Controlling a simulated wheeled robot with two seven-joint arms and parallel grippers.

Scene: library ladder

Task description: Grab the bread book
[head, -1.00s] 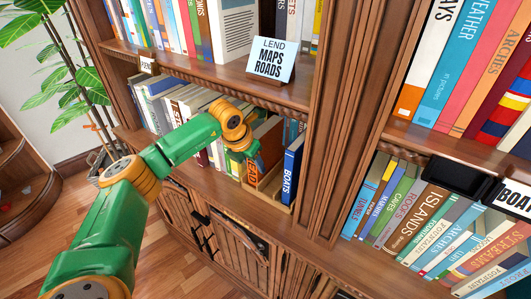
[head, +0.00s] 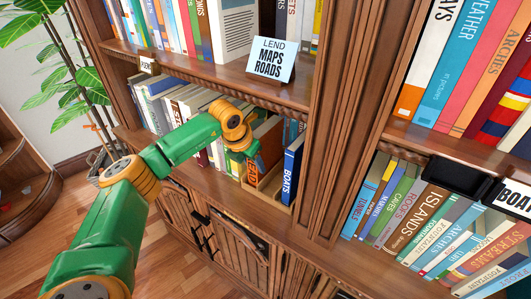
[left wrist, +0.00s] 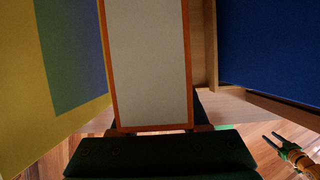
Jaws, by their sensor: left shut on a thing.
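The bread book (head: 252,174) has an orange spine with dark letters, the first ones partly covered by my gripper. It stands upright on the lower left shelf, by a wooden holder. In the left wrist view the book (left wrist: 147,65) shows its pale page edges between orange covers. My left gripper (head: 250,153) is shut on it from above; its fingertips are mostly hidden in the head view. My right gripper (left wrist: 272,139) shows only in the left wrist view, low at the right, with its two fingers apart and nothing between them.
The blue Boats book (head: 292,168) stands just right of the bread book, with a gap between. Several books (head: 180,110) stand to the left. A shelf board (head: 210,70) with a Lend Maps Roads sign (head: 271,60) is above. A wooden upright (head: 345,120) is at the right.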

